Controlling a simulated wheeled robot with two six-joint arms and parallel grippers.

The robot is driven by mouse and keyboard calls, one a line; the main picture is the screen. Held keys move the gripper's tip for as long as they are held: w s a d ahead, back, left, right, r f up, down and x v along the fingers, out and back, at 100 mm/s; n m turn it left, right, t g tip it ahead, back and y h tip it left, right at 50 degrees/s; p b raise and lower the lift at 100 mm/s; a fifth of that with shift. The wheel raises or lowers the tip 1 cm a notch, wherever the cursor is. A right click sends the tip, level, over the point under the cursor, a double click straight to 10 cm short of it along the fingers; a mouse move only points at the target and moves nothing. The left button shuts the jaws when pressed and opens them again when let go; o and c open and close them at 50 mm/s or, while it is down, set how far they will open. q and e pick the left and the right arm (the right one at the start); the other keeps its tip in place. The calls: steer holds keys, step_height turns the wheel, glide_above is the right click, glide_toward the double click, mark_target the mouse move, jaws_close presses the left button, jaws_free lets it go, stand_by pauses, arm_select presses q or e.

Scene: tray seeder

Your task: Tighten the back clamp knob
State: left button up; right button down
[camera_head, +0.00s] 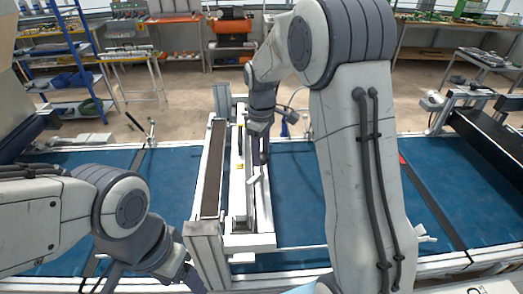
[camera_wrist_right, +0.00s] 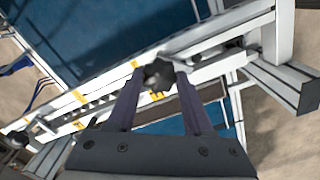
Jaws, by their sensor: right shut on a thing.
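The back clamp knob, a dark lobed knob (camera_wrist_right: 158,75), sits on the white seeder frame in the right wrist view. My right gripper (camera_wrist_right: 156,84) is shut on it, with one dark finger on each side. In the head view my right gripper (camera_head: 261,152) reaches down over the far part of the seeder (camera_head: 236,185), and the knob is hidden there by the fingers. My left arm comes in at the lower left; its gripper (camera_head: 188,277) is at the bottom edge, and its fingers cannot be made out.
A dark belt (camera_head: 213,165) runs along the seeder's left side. Another dark round part (camera_wrist_right: 17,140) shows at the left edge of the wrist view. Blue table surface (camera_head: 300,200) lies open on both sides of the seeder. A black conveyor (camera_head: 490,135) stands at the right.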

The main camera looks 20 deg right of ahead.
steer(key=m, duration=0.4)
steer(key=shift+r+m+p, duration=0.1)
steer(key=shift+m+p, duration=0.2)
steer(key=shift+w+m+p, duration=0.1)
steer(key=shift+m+p, duration=0.2)
steer(key=shift+m, duration=2)
steer(key=shift+c, duration=1.5)
jaws_free()
steer(key=shift+r, duration=0.35)
step_height(320, 180, up, 10)
steer(key=b, duration=0.2)
steer(key=shift+f, duration=0.15)
